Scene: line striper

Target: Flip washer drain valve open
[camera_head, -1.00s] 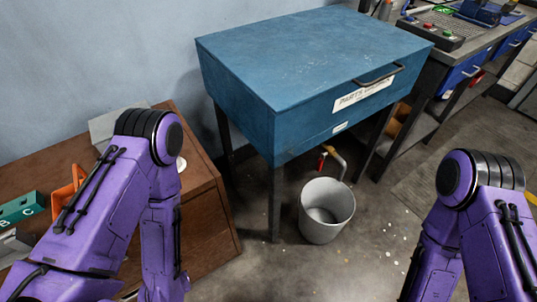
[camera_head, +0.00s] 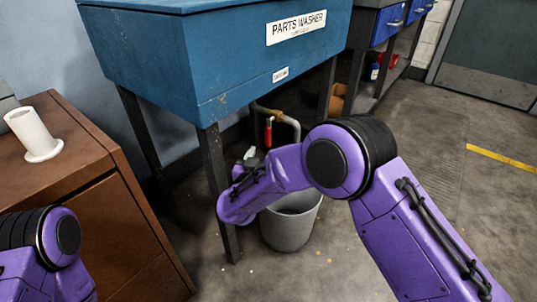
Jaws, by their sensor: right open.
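The blue parts washer (camera_head: 225,65) stands on dark legs. Its drain pipe (camera_head: 290,122) comes out under the tank and bends down. The red valve handle (camera_head: 268,132) hangs down along the pipe, above a grey bucket (camera_head: 292,225). My right arm reaches in front of the bucket, with its forearm bent up under the washer. My right gripper (camera_head: 249,153) shows only as a small pale part beyond the wrist, just left of and below the red handle; it is open and appears apart from the handle. My left gripper is out of view; only my left arm shows at lower left.
A brown wooden cabinet (camera_head: 130,235) with a white cylinder (camera_head: 33,134) on top stands at the left. The washer's front leg (camera_head: 217,185) is close to my right wrist. A workbench stands behind at the right, and open floor (camera_head: 400,135) lies right of the washer.

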